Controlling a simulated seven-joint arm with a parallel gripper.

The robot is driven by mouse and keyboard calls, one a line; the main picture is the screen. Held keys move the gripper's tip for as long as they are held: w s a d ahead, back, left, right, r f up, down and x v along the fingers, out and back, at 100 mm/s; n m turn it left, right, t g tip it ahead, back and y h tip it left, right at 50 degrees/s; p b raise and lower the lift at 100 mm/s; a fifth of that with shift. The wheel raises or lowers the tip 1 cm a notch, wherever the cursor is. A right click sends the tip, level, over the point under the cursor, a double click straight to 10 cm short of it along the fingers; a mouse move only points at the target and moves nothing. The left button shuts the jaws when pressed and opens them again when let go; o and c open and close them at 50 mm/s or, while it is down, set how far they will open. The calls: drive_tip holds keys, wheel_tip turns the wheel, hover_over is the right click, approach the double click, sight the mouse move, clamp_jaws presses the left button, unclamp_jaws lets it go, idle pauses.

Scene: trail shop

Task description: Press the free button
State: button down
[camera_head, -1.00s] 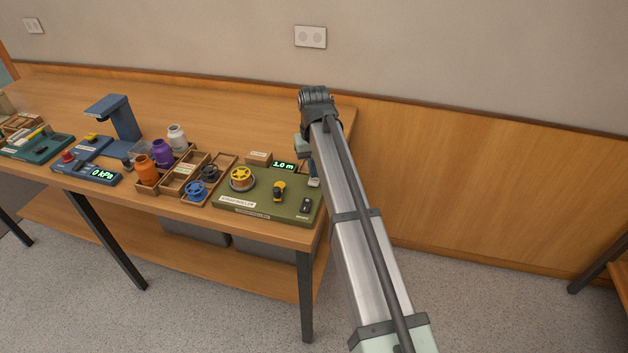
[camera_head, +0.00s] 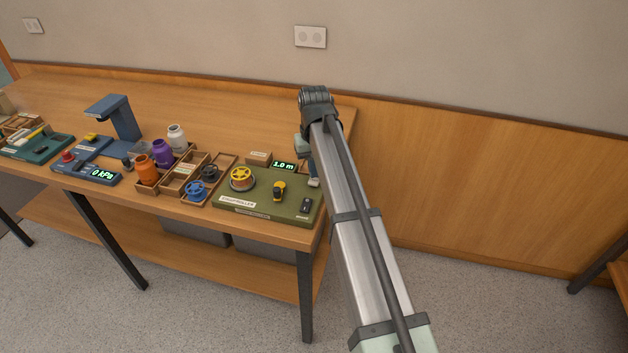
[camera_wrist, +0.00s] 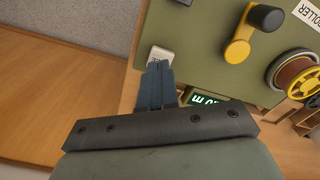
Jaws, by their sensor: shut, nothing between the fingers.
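The olive-green spool roller panel (camera_head: 262,206) lies at the right end of the bench; it also shows in the wrist view (camera_wrist: 205,45). A small pale square piece, apparently a button (camera_wrist: 160,53), sits at the panel's edge; I cannot read any label on it. My gripper (camera_wrist: 158,68) is shut and empty, its fingertips at this pale piece; whether they press it or only hover close, I cannot tell. In the head view my gripper (camera_head: 314,178) is at the panel's right edge, partly hidden by my arm.
The panel carries a yellow crank with a black knob (camera_wrist: 264,17), a yellow spool (camera_head: 241,178), a black switch (camera_head: 305,204) and a green display reading 1.0 m (camera_head: 284,166). Wooden trays with spools and bottles stand left. Floor is open right of the bench.

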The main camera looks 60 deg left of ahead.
drive_tip(key=shift+f, duration=0.15)
drive_tip(key=shift+f, duration=1.15)
drive_tip(key=shift+d+f, duration=0.1)
idle(0.4)
drive_tip(key=shift+r, duration=1.35)
drive_tip(key=shift+r, duration=0.15)
drive_tip(key=shift+r, duration=2.4)
